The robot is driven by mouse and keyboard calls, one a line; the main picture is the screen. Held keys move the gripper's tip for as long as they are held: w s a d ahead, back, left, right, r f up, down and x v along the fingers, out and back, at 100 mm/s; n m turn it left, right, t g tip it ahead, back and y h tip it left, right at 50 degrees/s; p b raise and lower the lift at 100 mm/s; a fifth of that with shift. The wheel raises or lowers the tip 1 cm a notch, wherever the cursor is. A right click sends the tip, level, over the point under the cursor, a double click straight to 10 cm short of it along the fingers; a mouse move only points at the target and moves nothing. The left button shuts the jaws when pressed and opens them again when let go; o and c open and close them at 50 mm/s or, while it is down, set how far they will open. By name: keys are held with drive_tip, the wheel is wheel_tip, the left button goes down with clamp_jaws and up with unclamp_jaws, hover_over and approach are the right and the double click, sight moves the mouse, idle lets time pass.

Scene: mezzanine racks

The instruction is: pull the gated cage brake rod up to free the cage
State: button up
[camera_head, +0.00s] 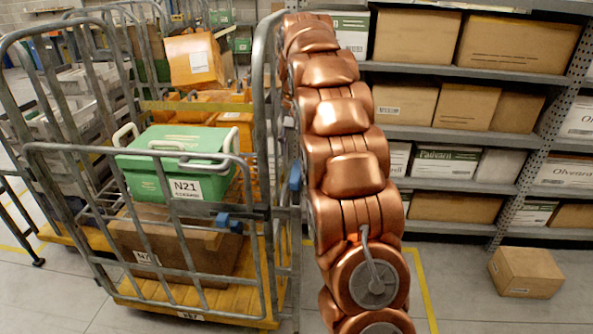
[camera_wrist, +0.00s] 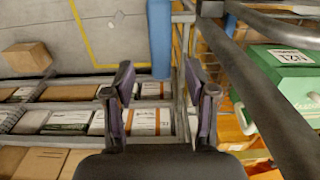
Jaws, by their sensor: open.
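The gated cage (camera_head: 150,147) is a grey tube roll cage with a yellow base, standing left of my arm. A blue sleeve (camera_head: 295,177) shows at its right corner post, partly beside my copper arm. In the wrist view a blue cylinder (camera_wrist: 160,38), which looks like the rod's grip, stands between and beyond my fingertips. My gripper (camera_wrist: 158,76) is open, with a finger on each side of the cylinder's line and nothing clearly held. Whether it touches the fingers I cannot tell. The head view does not show my gripper; the arm hides that area.
A green crate (camera_head: 172,184) marked N21 sits on a brown box (camera_head: 165,240) in the cage. Cage bars (camera_wrist: 262,85) pass close on the gripper's right. Racks of cartons (camera_head: 440,135) stand behind, and a loose carton (camera_head: 525,272) lies on the floor at right.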

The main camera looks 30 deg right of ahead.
sight(296, 170)
drive_tip(key=shift+f+p, duration=0.75)
drive_tip(key=shift+f, duration=2.9)
clamp_jaws()
